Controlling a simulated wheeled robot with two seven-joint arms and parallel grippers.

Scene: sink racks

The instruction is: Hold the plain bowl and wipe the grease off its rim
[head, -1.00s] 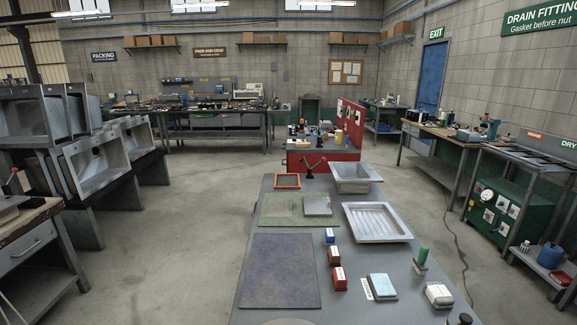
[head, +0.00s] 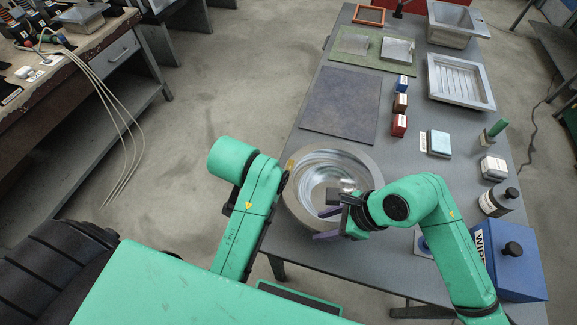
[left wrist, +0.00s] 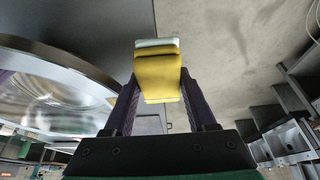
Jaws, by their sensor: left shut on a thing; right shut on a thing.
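The plain metal bowl (head: 297,205) stands at the table's near left edge, its grey rim around a shiny inside. My right gripper (head: 328,224) is shut on the near right part of the rim, with one purple finger inside and one outside. My left gripper (left wrist: 158,84) is shut on a folded yellow pad (left wrist: 160,70) with a pale layer. In the left wrist view the bowl (left wrist: 50,95) lies just left of it. In the head view my left fingers are mostly hidden by my arm. A small yellow patch (head: 290,164) shows at the rim's left edge; I cannot tell whether it is pad or grease.
A blue box (head: 515,270) with a partly hidden label and a dark-capped bottle (head: 495,203) stand at the right. A dark mat (head: 340,100), small blocks (head: 400,103) and a pale blue pad (head: 439,143) lie beyond the bowl. Metal trays (head: 460,82) are farther back.

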